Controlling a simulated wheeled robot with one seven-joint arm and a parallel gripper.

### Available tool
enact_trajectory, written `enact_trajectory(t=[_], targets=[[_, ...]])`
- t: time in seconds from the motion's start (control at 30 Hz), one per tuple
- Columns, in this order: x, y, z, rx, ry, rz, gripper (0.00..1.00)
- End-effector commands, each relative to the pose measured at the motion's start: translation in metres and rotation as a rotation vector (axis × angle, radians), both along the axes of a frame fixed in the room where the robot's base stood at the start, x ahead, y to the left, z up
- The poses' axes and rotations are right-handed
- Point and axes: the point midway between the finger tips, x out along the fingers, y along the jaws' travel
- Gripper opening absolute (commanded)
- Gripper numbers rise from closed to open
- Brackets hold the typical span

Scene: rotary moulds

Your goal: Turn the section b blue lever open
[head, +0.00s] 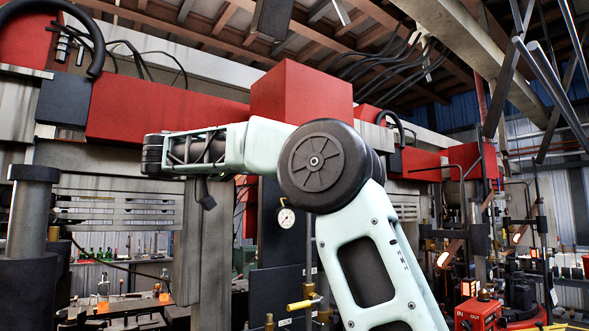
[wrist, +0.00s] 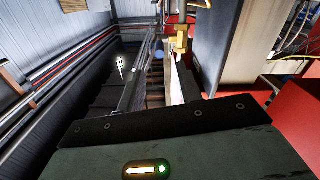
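No lever that I can clearly tell as the section b blue lever shows. A small bluish spot (wrist: 158,54) lies beyond my fingers in the wrist view, too small to name. A brass valve fitting (wrist: 181,40) stands on a pipe just past the right finger. My gripper (wrist: 160,75) shows two dark fingers set apart, with no object seen held between them. In the head view my arm crosses the middle and hides part of the machine; the fingers cannot be made out there. Brass fittings with a yellow handle (head: 304,303) show low in the middle.
A pressure gauge (head: 286,217) hangs beside my arm. A red beam (head: 170,107) and grey posts stand close around it. A red control box (head: 478,312) is at lower right. In the wrist view, pipes (wrist: 70,80) run along the left wall and a red surface (wrist: 292,125) lies right.

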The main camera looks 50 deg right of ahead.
Motion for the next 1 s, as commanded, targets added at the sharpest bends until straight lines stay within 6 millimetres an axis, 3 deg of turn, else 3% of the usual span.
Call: enact_trajectory(t=[0.5, 0.7, 0.97, 1.0], targets=[[-0.021, -0.082, 0.003, -0.002, 0.002, -0.002, 0.35], [-0.023, -0.093, 0.001, -0.001, -0.002, 0.001, 0.35], [-0.023, -0.094, 0.000, -0.001, -0.001, 0.002, 0.35], [-0.023, -0.094, 0.000, -0.001, -0.001, 0.002, 0.30]])
